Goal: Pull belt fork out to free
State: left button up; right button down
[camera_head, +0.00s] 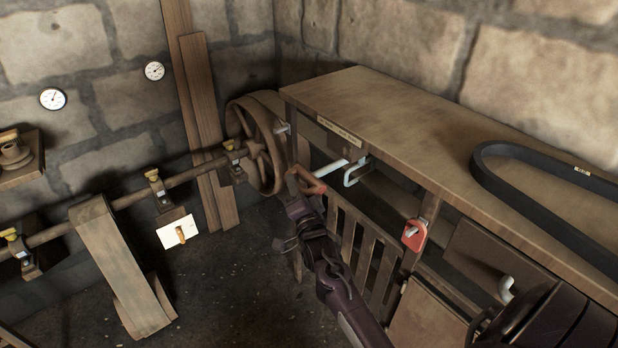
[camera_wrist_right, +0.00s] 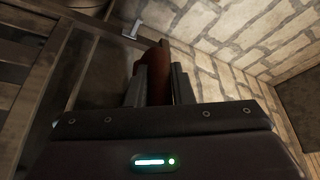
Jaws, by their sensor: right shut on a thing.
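My right gripper (camera_head: 301,196) is shut on a red-brown handle (camera_head: 313,186), which I take to be the belt fork's grip. It is beside the left end of the workbench, just right of the spoked wheel. The wrist view shows the handle (camera_wrist_right: 152,76) between the two fingers of my right gripper (camera_wrist_right: 153,88). A pale bar (camera_head: 331,168) lies close behind the handle. I cannot tell whether they are joined. The fork's far end is not clearly visible. My left gripper is not in view.
The spoked wheel (camera_head: 262,150) sits on a shaft (camera_head: 195,172) along the left wall. The workbench (camera_head: 420,110) carries a black belt (camera_head: 490,180). A pale hook (camera_head: 356,171) and a red lever (camera_head: 415,235) are on its front. Floor (camera_head: 225,280) at lower middle is clear.

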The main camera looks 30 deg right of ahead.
jog(key=a, duration=0.3)
jog(key=shift+s+a+f, duration=0.15)
jog(key=shift+a, duration=0.1)
jog(key=c, duration=1.3)
grip_release()
jog(key=shift+a, duration=0.15)
